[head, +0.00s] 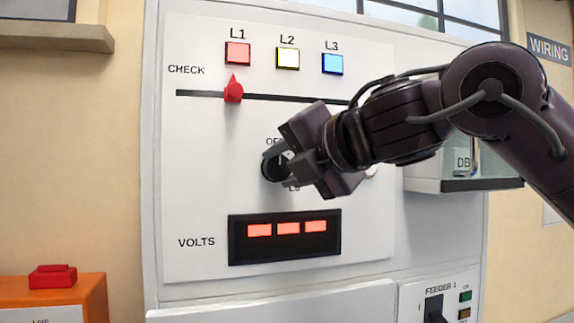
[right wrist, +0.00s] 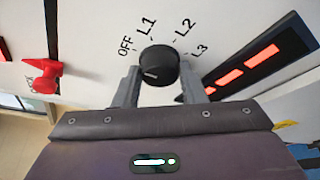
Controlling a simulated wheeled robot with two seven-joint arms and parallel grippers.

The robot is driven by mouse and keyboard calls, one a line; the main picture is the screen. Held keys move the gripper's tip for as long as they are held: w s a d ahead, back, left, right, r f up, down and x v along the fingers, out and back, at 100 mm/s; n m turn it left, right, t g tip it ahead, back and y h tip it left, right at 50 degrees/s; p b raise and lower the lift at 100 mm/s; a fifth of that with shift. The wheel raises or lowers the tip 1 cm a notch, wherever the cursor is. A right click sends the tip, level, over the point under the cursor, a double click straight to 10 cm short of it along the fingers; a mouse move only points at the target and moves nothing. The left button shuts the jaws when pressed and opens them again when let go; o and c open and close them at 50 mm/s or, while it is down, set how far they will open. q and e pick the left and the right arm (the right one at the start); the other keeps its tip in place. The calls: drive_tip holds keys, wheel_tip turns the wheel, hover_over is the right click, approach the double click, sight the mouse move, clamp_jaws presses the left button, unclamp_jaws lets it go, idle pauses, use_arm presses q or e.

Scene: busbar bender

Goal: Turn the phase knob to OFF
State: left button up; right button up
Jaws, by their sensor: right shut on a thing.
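The black round phase knob (right wrist: 158,64) is on the white panel, with OFF, L1, L2 and L3 printed around it. A short white mark shows on its face, left of and below its centre in the right wrist view; I cannot tell which label it is set to. In the head view the knob (head: 271,168) is partly hidden by my right gripper (head: 284,165), as are some labels. My right gripper is shut on the knob, one grey finger on each side of it. My left gripper is not in view.
Above the knob, a red slider (head: 233,90) sits in a slot under the L1, L2 and L3 lamps. A VOLTS display (head: 285,240) with lit red segments is below. A clear-fronted box (head: 462,170) is behind my right arm, and an orange box (head: 90,290) stands lower left.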

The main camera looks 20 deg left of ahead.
drive_tip(key=shift+f, duration=0.15)
drive_tip(key=o, duration=1)
drive_tip(key=shift+s+d+b, duration=0.15)
drive_tip(key=shift+d+b, duration=0.1)
drive_tip(key=shift+b, duration=0.05)
drive_tip(key=b+v, duration=0.3)
drive_tip(key=v, duration=0.4)
drive_tip(key=shift+s+b, duration=0.15)
drive_tip(key=shift+b, duration=0.15)
